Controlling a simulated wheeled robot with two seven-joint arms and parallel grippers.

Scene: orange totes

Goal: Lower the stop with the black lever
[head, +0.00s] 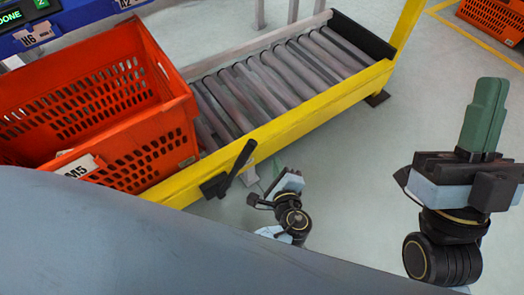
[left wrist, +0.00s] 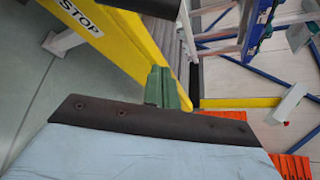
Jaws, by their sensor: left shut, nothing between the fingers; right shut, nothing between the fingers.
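The black lever (head: 229,170) sticks out from the near side of the yellow conveyor rail (head: 290,118). Its handle slants up and to the right in the head view. I cannot make out the stop itself. A STOP label (left wrist: 81,17) is on the yellow rail in the left wrist view. My left gripper (head: 283,184) is just right of the lever, apart from it and outside the rail. Its green fingers (left wrist: 161,87) are shut and empty in the left wrist view. My right gripper (head: 485,115) is shut and empty, green fingers up, far to the right.
An orange tote (head: 145,150) stands at the left end of the rollers (head: 270,85). The visible rollers to its right are empty, with a black end plate (head: 362,37). Open floor (head: 360,150) lies between my grippers. Another orange tote (head: 492,18) is at the far right.

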